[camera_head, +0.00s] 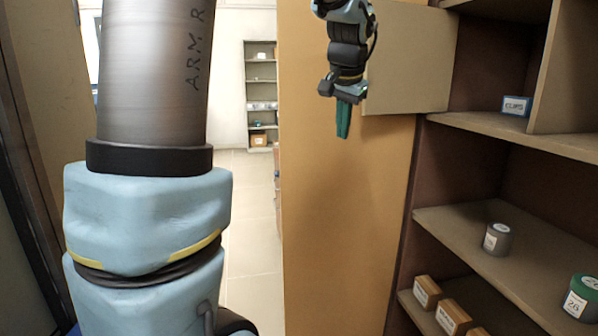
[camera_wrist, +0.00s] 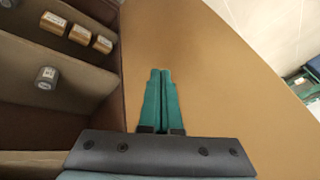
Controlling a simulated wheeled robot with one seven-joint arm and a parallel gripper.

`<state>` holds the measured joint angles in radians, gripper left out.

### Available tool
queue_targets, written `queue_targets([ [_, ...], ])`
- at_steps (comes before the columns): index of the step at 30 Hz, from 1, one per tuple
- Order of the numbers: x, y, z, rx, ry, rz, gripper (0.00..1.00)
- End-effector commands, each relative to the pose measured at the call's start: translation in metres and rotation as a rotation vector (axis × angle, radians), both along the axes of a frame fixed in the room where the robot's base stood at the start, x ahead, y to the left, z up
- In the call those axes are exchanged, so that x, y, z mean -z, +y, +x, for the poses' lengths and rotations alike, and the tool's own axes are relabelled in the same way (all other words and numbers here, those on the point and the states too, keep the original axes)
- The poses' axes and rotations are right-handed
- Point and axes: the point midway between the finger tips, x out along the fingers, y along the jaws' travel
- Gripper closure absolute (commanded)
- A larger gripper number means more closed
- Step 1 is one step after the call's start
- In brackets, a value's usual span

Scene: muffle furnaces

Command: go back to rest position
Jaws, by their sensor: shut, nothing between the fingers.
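My gripper (camera_head: 343,120) hangs at the upper middle of the head view, its teal fingers pointing down. In the wrist view the gripper's two teal fingers (camera_wrist: 160,75) lie side by side against the tan surface behind. My blue and grey arm fills the left of the head view and hides what is behind it.
The open shelf unit (camera_head: 480,122) stands on the right. It holds a grey container (camera_head: 497,239), a green-lidded jar (camera_head: 582,297), a small blue box (camera_head: 516,105) and brown boxes (camera_head: 427,292). A tan door panel (camera_head: 410,60) is behind my gripper. Pale floor (camera_head: 252,210) runs back to a distant rack (camera_head: 262,85).

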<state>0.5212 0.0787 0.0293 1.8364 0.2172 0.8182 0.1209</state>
Motion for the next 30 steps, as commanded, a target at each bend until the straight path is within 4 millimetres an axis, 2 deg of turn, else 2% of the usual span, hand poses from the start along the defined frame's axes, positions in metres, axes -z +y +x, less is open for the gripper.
queue_targets([
  [1,0.03,0.027,-0.009,-0.062,0.045,-0.01,1.0],
  [5,0.098,0.082,-0.043,-0.218,0.142,-0.054,1.0],
  [6,0.118,0.098,-0.057,-0.27,0.17,-0.069,1.0],
  [9,0.158,0.132,-0.093,-0.392,0.229,-0.101,1.0],
  [12,0.187,0.156,-0.127,-0.496,0.274,-0.125,1.0],
  [15,0.205,0.17,-0.152,-0.564,0.302,-0.139,1.0],
  [18,0.213,0.176,-0.164,-0.601,0.315,-0.148,1.0],
  [30,0.214,0.177,-0.167,-0.606,0.319,-0.149,1.0],
])
